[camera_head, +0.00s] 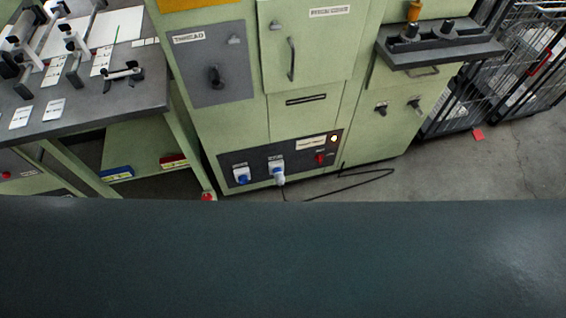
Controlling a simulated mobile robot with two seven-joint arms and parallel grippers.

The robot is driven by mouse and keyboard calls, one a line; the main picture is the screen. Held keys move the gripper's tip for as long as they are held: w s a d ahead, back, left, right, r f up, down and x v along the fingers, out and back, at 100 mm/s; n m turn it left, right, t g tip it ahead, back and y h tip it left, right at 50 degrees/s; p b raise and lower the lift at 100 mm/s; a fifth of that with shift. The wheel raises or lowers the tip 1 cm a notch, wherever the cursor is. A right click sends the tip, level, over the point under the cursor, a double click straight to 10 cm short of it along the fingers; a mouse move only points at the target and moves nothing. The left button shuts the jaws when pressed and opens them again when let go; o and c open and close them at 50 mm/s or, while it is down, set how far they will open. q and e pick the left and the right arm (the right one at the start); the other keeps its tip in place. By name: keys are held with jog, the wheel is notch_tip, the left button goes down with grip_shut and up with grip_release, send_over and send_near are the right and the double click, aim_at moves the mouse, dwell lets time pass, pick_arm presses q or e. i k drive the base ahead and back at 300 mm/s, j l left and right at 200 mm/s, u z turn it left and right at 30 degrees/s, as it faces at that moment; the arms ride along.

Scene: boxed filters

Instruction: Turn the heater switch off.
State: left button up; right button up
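The green machine cabinet (305,117) stands ahead. Low on its front is a dark panel (300,165) with a small red switch (319,158) at its right; this may be the heater switch, but its label is too small to read. A small lamp (334,138) above and right of it looks lit. A white label (311,143) sits beside the lamp. The switch's position, on or off, is too small to tell. Another dark panel (205,88) higher up carries a black knob (215,77). Neither of my grippers is in view.
Two blue sockets (241,175) sit left on the low panel, one with a plug (278,172). A black cable (350,186) lies on the floor. A workbench (120,98) with fixtures stands left. Wire cages (495,70) stand right. A dark surface fills the foreground.

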aim_at(320, 157)
jog(key=l+u, duration=0.95)
jog(key=l, duration=0.35)
jog(key=k+l+u, duration=0.1)
jog(key=l, duration=0.35)
jog(key=k+l, duration=0.1)
jog(key=l, duration=0.45)
jog(key=k+l, duration=0.1)
jog(key=l, duration=0.4)
jog(key=l+u, duration=0.1)
jog(key=l, duration=0.45)
jog(key=k+l, duration=0.2)
jog(key=l, duration=0.3)
